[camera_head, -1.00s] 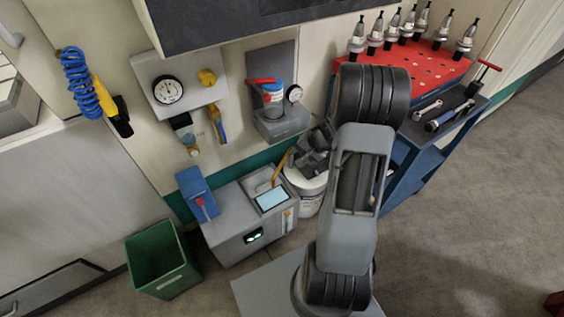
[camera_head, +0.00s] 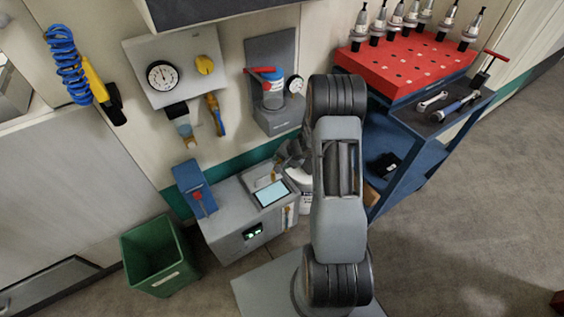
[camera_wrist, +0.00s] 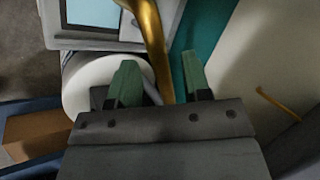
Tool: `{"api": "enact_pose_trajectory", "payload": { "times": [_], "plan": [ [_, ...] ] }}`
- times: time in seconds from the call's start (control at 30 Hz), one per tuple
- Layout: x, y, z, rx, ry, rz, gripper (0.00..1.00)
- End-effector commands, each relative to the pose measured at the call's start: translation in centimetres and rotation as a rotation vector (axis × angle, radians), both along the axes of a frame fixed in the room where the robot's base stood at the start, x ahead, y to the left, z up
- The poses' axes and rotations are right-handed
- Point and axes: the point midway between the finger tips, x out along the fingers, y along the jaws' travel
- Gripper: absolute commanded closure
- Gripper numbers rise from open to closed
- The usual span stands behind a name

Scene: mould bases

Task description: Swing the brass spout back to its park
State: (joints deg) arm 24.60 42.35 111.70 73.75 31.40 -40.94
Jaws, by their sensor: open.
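The brass spout (camera_wrist: 152,35) runs down from the top of the wrist view and passes between the two green fingertips of my gripper (camera_wrist: 160,82). The fingers stand apart on either side of it; I cannot tell whether either touches it. In the head view my gripper (camera_head: 280,168) is beside the small screen on the grey cabinet (camera_head: 228,222). Only a small piece of the spout (camera_head: 273,178) shows there, and the rest is hidden by the gripper and wrist. The spout's park cannot be made out.
A white bucket (camera_wrist: 88,85) stands beside the cabinet, mostly hidden by my arm in the head view. A blue box (camera_head: 193,187) with a red knob is at the cabinet's left. A green bin (camera_head: 155,262) stands left. A blue cart (camera_head: 405,165) with a red top is right.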

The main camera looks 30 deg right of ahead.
Motion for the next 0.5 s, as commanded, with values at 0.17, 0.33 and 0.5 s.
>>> {"api": "enact_pose_trajectory", "payload": {
  "times": [0.17,0.33,0.5],
  "plan": [
    [0.09,0.08,-0.2,0.0,0.0,0.0,0.56],
    [0.08,0.08,-0.18,0.0,0.0,0.0,0.57],
    [0.07,0.06,-0.17,0.0,0.0,-0.001,0.73]
  ]
}}
